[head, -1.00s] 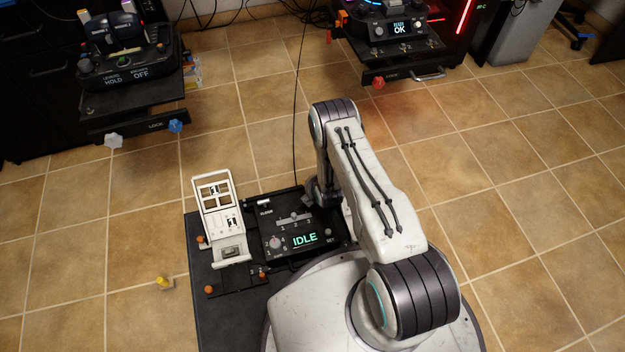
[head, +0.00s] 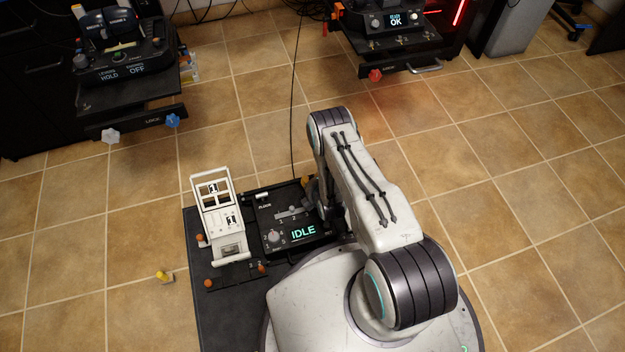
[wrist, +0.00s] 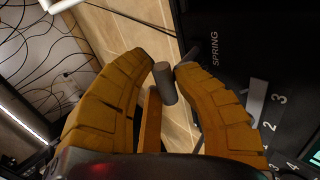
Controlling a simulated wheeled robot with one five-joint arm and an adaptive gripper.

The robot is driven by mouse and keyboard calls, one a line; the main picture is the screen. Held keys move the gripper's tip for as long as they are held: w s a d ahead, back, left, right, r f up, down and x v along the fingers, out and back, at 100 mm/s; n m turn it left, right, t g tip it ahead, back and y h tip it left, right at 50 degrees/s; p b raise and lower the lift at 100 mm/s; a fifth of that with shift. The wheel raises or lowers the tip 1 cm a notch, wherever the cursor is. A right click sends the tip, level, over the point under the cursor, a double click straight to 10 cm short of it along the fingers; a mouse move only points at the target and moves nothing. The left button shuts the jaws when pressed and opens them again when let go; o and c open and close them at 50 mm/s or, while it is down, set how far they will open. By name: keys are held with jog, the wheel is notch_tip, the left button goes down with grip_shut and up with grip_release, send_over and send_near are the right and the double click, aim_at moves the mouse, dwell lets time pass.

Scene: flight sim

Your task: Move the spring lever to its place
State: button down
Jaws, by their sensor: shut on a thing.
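The spring lever (wrist: 165,82) shows in the wrist view as a grey cylindrical grip beside the SPRING label on a black panel. My gripper (wrist: 168,76) has its two ochre fingers closed around this grip. In the head view the black panel (head: 262,222) carries a lit IDLE display, a knob and a slider with numbers. My gripper is at the panel's right edge there, mostly hidden behind my arm, and the spring lever cannot be made out.
A white frame (head: 213,215) with numbered tags stands left of the panel on a dark board. A yellow peg (head: 164,277) is on the tiled floor. Two other consoles (head: 120,65) (head: 390,30) stand at the back. The floor on the right is clear.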

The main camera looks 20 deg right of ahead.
jog(key=c, duration=1.1)
grip_release()
jog(key=shift+s+f, duration=0.25)
jog(key=shift+f, duration=0.05)
jog(key=shift+c, duration=0.2)
jog(key=o, duration=0.4)
jog(key=shift+w+r, duration=0.1)
jog(key=shift+w, duration=0.05)
jog(key=shift+c, duration=0.2)
jog(key=shift+r, duration=0.1)
jog(key=v, duration=1.2)
jog(key=shift+a, duration=0.1)
